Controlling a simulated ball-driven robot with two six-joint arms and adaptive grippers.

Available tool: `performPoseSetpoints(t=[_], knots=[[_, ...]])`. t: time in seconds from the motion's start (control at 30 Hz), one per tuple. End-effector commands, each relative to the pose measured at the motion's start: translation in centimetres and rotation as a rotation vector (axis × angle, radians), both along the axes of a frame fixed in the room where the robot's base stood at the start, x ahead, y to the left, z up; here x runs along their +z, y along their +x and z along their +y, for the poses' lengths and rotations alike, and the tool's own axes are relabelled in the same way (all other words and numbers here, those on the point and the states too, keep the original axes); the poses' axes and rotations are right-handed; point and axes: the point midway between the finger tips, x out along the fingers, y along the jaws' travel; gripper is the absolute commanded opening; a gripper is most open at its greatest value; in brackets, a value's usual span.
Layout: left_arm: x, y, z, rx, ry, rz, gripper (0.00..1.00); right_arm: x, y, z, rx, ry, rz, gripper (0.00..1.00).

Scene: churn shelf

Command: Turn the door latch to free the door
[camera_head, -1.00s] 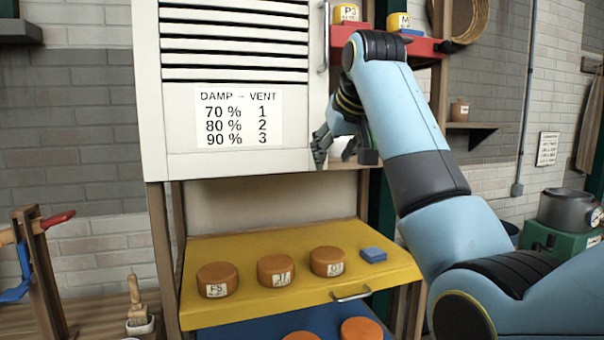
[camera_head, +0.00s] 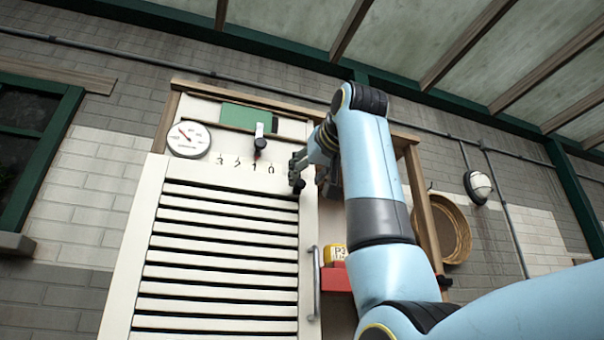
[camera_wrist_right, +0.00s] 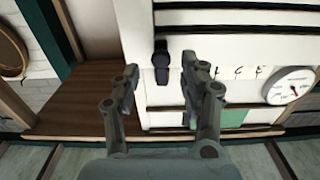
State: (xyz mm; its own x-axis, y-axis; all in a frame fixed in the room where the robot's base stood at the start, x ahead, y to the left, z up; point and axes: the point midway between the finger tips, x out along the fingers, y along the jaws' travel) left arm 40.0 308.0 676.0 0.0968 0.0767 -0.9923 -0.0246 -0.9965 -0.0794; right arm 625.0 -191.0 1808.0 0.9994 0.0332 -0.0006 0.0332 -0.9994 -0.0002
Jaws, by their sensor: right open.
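The door latch (camera_wrist_right: 161,60) is a small dark turn handle near the edge of the white slatted door (camera_wrist_right: 235,50), seen upside down in the right wrist view. The same door (camera_head: 225,215) fills the left middle of the head view. My right gripper (camera_wrist_right: 160,72) is open, with one finger on each side of the latch's line. I cannot tell how deep the fingers reach or whether they touch it. In the head view my right gripper (camera_head: 298,170) is at the door's upper right edge, and the latch is hard to separate from its dark fingers. My left gripper is not in view.
Above the slats are a round gauge (camera_head: 188,139), a number scale, a vent lever (camera_head: 260,142) and a green panel (camera_head: 238,117). A door handle (camera_head: 315,283) is below my gripper. A red shelf (camera_head: 336,279) with a yellow-labelled item stands to the right.

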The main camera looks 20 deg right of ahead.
Motion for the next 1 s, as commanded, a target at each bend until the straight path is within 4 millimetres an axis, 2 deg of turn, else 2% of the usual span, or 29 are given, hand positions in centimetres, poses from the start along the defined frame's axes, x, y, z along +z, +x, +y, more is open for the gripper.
performPoseSetpoints(t=[0.03, 0.2, 0.57, 0.9, 1.0], knots=[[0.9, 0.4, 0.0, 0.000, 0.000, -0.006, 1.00, 0.2, 0.9, 0.0, 0.000, 0.000, 0.004, 0.43], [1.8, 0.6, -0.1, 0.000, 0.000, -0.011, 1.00, 0.1, 3.0, 0.1, 0.000, 0.000, 0.003, 0.43], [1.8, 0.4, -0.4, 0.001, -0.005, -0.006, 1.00, -0.1, 3.6, 0.1, 0.001, 0.000, 0.001, 0.43], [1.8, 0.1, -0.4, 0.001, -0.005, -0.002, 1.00, -0.1, 3.6, 0.2, 0.001, 0.000, 0.001, 0.00], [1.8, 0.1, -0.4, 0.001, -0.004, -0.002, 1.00, -0.1, 3.6, 0.2, 0.001, 0.000, 0.001, 0.00]])
